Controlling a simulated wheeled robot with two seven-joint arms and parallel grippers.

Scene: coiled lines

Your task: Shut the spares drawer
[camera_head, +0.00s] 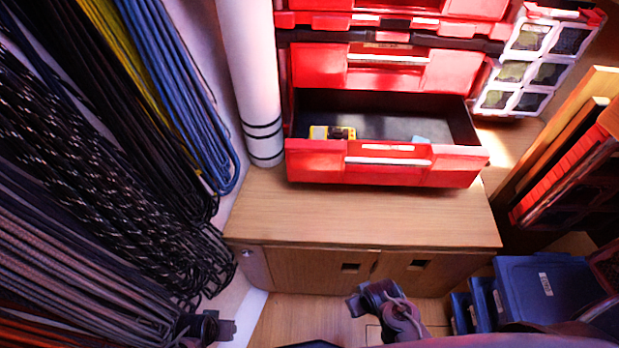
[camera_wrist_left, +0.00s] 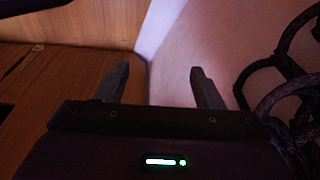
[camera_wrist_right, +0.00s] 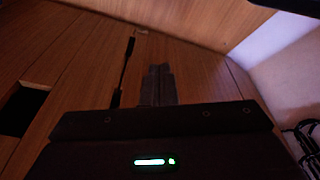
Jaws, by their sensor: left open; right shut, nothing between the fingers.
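The spares drawer (camera_head: 388,164) is the lowest red drawer of the red drawer unit, and it is pulled well out. Its front has a silver handle (camera_head: 388,161). A yellow item (camera_head: 332,132) and a small pale blue item (camera_head: 421,141) lie inside its dark tray. My left gripper (camera_head: 222,326) is low at the left, away from the drawer; its fingers stand apart and empty in the left wrist view (camera_wrist_left: 160,78). My right gripper (camera_head: 358,299) is in front of the wooden cabinet, below the drawer; its fingers are together and empty in the right wrist view (camera_wrist_right: 159,72).
The drawer unit stands on a wooden cabinet (camera_head: 370,225), with bare top in front. Coiled lines (camera_head: 90,160) hang along the left wall. A white tube (camera_head: 249,80) stands left of the drawer. Blue bins (camera_head: 545,290) are at the lower right. A clear-windowed organiser (camera_head: 530,65) stands right.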

